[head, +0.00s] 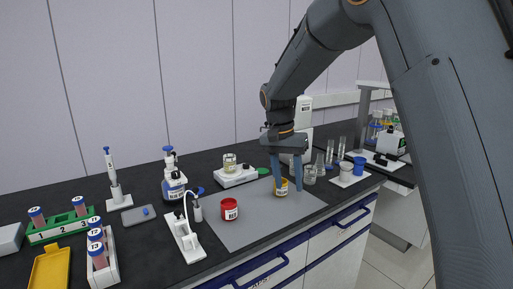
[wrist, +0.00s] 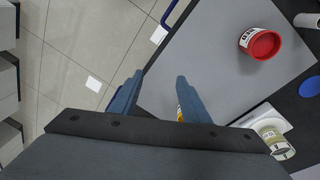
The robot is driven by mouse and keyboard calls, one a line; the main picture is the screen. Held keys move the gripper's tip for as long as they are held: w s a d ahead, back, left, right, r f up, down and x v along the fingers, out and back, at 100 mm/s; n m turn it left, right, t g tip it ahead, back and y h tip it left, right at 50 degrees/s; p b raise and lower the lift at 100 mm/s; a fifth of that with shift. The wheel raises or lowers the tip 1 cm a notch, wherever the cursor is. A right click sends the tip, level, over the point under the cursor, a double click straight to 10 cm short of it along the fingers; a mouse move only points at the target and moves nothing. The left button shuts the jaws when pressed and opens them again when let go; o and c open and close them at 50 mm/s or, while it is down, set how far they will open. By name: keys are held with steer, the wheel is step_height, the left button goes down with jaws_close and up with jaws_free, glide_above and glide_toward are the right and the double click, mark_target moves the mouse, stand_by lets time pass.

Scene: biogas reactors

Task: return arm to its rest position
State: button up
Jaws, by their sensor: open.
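My gripper (head: 288,186) points down over the grey mat (head: 252,227) on the bench, its two fingers apart. A small jar with a yellow band and white label (head: 281,191) stands on the mat at the fingers, partly covered by them. In the wrist view my gripper (wrist: 158,78) shows spread fingers with no object seen between the tips. A sliver of yellow (wrist: 180,113) shows by the right finger, mostly hidden. I cannot tell whether a finger touches the jar.
A red jar (head: 229,209) stands on the mat to the left. A scale with a beaker (head: 229,163) is behind; glass tubes (head: 330,151) and a blue cup (head: 359,166) are to the right. Bottles, a pipette (head: 112,176) and racks (head: 63,224) fill the left.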

steer(key=s+d+f+n+b, duration=0.1)
steer(key=s+d+f+n, duration=0.1)
steer(key=s, duration=0.7)
steer(key=s+d+f+n+y, duration=0.1)
steer(key=s+d+f, duration=0.3)
steer(key=s, duration=0.6)
steer(key=s+d+f+n+b, duration=0.1)
steer(key=s+d+f+n, duration=0.1)
steer(key=s+f, duration=0.4)
steer(key=s+d, duration=0.1)
steer(key=s, duration=0.2)
steer(key=shift+s+d+f+n+y+b, duration=0.15)
steer(key=shift+s+d+n+y+b, duration=0.15)
steer(key=shift+s+d+n+y, duration=0.1)
